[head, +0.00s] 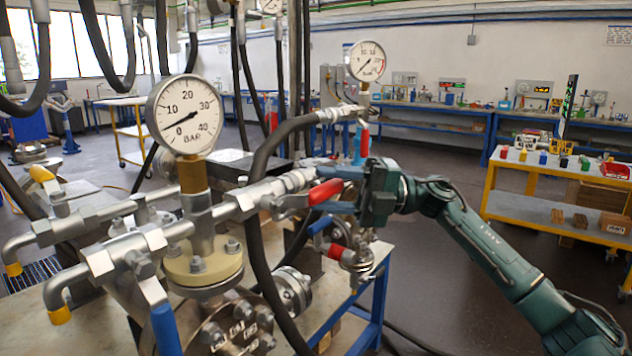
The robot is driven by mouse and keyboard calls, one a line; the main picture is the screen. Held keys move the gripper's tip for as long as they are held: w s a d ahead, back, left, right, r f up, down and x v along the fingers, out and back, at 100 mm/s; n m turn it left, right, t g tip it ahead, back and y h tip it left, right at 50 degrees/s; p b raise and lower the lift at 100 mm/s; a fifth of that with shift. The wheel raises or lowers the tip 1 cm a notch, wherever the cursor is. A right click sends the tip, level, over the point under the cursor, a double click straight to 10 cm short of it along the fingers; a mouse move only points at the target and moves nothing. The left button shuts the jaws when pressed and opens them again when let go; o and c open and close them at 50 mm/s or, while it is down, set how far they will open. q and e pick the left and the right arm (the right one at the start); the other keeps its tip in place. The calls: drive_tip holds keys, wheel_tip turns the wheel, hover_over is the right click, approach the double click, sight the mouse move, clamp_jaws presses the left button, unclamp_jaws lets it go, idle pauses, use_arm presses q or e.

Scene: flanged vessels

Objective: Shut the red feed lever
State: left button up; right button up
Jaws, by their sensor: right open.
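The red feed lever (326,191) points to the right and slightly up from its valve (283,203), on the pipe beside the large pressure gauge (184,115). My right gripper (320,187) reaches in from the right. It is open, with one finger above the red grip and one below it, and I see gaps between fingers and grip. I cannot tell whether either finger touches the lever at its far side. My left gripper is not in view.
A blue-handled lever (319,225) sits close below the right gripper, with another red handle (335,252) under it. A black hose (256,215) hangs just left of the valve. Another blue handle (166,330) is at front left.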

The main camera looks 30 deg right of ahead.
drive_tip(key=shift+x, duration=1.25)
drive_tip(key=shift+c, duration=0.5)
clamp_jaws()
